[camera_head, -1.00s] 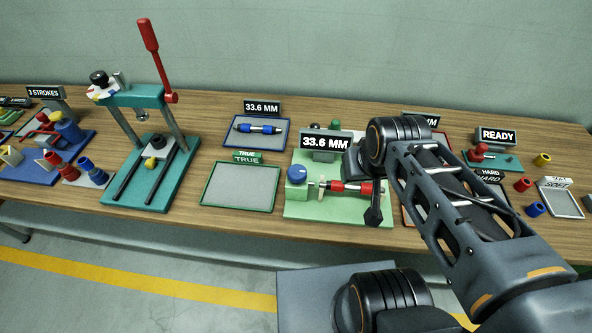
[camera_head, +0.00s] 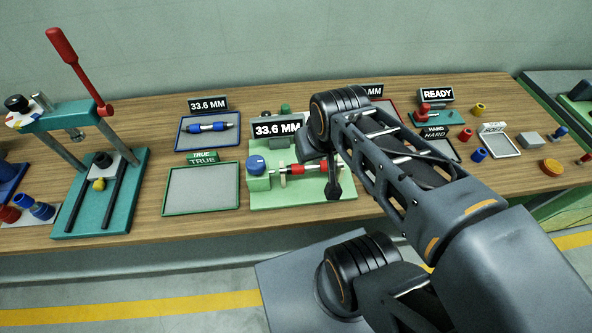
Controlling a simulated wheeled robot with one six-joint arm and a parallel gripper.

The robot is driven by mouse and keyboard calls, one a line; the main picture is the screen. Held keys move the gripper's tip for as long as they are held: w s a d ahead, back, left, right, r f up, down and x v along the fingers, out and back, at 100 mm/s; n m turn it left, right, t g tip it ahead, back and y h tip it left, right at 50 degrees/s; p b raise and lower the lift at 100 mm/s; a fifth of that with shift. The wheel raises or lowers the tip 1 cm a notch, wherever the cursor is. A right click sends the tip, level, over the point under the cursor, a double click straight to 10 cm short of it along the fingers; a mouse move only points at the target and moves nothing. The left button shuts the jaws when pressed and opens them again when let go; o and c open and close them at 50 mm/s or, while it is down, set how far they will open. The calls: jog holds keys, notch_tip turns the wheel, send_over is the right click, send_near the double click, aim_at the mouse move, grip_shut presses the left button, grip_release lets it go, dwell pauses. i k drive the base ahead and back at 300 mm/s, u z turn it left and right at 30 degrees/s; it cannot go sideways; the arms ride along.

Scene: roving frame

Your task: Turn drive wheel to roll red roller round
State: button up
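The red roller (camera_head: 299,169) lies level in a pale green fixture (camera_head: 265,200), with metal shaft showing at its left. A blue round knob (camera_head: 256,162) with a white mark, perhaps the drive wheel, sits on a green block at the fixture's left. A sign (camera_head: 277,127) behind reads 33.6 MM. My gripper (camera_head: 333,188) points down at the fixture's right side, beside the right end of the roller. It looks small and dark, and its fingers cannot be told apart. My wrist hides the fixture's back right; whether I touch anything there is unclear.
An empty green-rimmed tray (camera_head: 201,210) marked TRUE lies left of the fixture. Behind it, a blue tray (camera_head: 179,142) holds a blue roller (camera_head: 207,127). A teal press (camera_head: 95,205) with a red lever stands farther left. A READY station (camera_head: 437,116) stands to the right.

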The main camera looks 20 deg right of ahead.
aim_at(254, 164)
jog(key=u, duration=1.75)
jog(key=k, duration=0.4)
jog(key=z, duration=0.05)
